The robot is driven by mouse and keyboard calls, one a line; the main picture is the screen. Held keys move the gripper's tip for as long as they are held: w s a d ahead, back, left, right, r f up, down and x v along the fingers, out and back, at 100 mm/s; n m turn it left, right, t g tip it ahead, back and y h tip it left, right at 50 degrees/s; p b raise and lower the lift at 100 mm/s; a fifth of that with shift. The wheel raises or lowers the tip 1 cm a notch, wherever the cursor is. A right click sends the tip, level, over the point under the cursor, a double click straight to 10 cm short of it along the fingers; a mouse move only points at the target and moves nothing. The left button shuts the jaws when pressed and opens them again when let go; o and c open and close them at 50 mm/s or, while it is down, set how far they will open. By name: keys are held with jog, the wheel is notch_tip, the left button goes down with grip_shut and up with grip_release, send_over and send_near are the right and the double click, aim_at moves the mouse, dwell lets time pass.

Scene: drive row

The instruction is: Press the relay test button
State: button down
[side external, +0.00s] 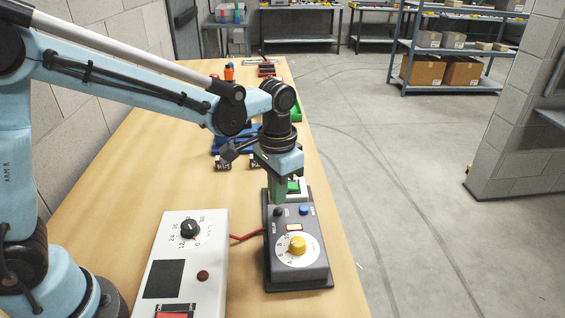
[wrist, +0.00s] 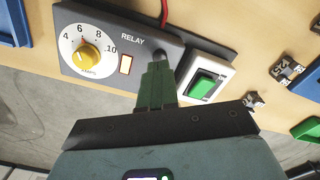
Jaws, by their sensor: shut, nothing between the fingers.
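The grey relay box (side external: 312,258) stands on the bench, with a yellow dial (side external: 298,245) on its top face. It also shows in the wrist view (wrist: 75,20), with RELAY lettering. A dark knob or button (side external: 279,211) and a blue button (side external: 303,209) sit beyond the dial; I cannot tell which is the relay test button. My gripper (side external: 277,201) points down, its green fingers shut and empty, just by the dark one. In the wrist view my gripper (wrist: 157,68) covers part of the box; the blue button does not show there. Contact is unclear.
A green rocker switch (side external: 293,186) in a white frame sits just behind the fingers. A white panel box (side external: 188,265) with a dial stands left, and a red cable (side external: 247,236) runs to the relay box. Small blocks and blue trays (side external: 228,141) lie farther back.

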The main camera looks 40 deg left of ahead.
jog(key=shift+r, duration=2.7)
jog(key=s+a+n+t, duration=0.3)
jog(key=s+a+t, duration=0.4)
jog(key=s+a, duration=0.2)
jog(key=shift+s+a+r, duration=0.2)
jog(key=shift+s+a, duration=0.2)
jog(key=shift+s, duration=0.15)
